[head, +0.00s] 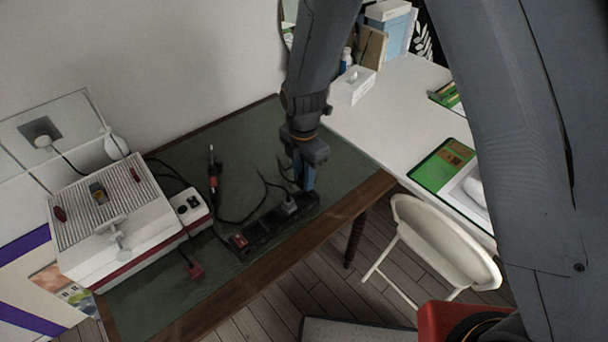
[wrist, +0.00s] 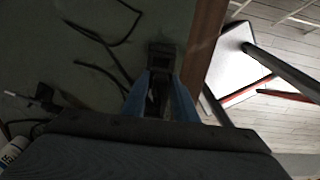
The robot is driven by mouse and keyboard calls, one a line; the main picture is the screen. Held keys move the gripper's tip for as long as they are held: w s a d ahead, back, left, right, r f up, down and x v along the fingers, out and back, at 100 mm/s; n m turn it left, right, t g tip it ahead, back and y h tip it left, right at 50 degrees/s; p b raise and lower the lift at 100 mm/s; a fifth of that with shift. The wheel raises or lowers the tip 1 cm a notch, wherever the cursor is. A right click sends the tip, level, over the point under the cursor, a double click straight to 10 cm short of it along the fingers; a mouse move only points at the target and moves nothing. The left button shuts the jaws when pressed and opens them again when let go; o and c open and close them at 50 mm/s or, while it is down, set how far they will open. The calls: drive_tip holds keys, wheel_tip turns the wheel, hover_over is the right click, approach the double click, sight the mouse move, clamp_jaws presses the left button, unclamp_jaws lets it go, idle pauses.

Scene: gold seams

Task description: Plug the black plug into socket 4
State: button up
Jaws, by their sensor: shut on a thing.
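The black power strip (head: 262,231) lies on the green table top near its front edge, with a red switch at its left end. A grey plug (head: 289,203) sits in it toward the right. My gripper (head: 307,186) points down at the strip's right end, its blue fingers shut on a dark thing, apparently the black plug (wrist: 158,96). In the wrist view the fingers (wrist: 163,82) stand on both sides of it, over the strip's end (wrist: 162,52). Shadow and fingers hide the plug's prongs and the socket under it; I cannot tell whether they touch.
A red plug (head: 195,269) and a soldering iron (head: 213,178) lie on the table (head: 160,305). Black cables run behind the strip. A white machine (head: 120,215) stands at left. A white chair (head: 440,240) and white desk (head: 395,120) are at right.

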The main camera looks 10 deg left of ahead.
drive_tip(key=shift+f, duration=0.1)
drive_tip(key=shift+f+b, duration=1.7)
drive_tip(key=shift+f, duration=1.1)
drive_tip(key=shift+f, duration=0.25)
